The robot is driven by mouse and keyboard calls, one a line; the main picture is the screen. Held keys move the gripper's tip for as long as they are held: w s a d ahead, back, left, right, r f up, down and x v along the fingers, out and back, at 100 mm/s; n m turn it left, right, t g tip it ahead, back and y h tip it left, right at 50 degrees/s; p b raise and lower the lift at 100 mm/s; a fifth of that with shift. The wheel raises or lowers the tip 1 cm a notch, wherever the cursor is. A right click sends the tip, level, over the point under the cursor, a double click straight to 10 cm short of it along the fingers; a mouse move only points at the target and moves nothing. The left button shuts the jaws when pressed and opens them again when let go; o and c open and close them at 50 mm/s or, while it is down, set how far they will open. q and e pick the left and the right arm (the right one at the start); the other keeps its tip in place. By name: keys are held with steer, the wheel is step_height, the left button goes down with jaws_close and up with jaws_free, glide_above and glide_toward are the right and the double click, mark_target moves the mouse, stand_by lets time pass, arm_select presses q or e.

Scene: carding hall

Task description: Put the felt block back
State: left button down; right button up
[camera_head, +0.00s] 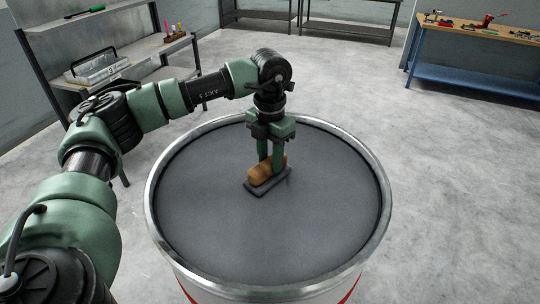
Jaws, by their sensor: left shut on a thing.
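The felt block, an orange-brown body (260,175) on a dark grey base (268,187), is on or just above the dark top of a round drum (215,240). I cannot tell whether the base touches the drum top. My right gripper is not in view.
The drum has a raised metal rim (378,170). The rest of its top is bare. A grey shelf bench (110,50) with a toolbox (100,66) stands at the back left. A blue workbench (470,75) with tools stands at the back right. The concrete floor between is clear.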

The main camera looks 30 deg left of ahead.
mark_target(270, 160)
arm_select(q)
steer(key=c, duration=1)
jaws_free()
steer(key=shift+s, duration=0.1)
steer(key=shift+f, duration=0.1)
steer(key=shift+r+b, duration=0.35)
steer(key=shift+r, duration=0.15)
step_height(270, 160, up, 11)
steer(key=b, duration=0.2)
steer(key=shift+r+b, duration=0.1)
steer(key=shift+b, duration=0.25)
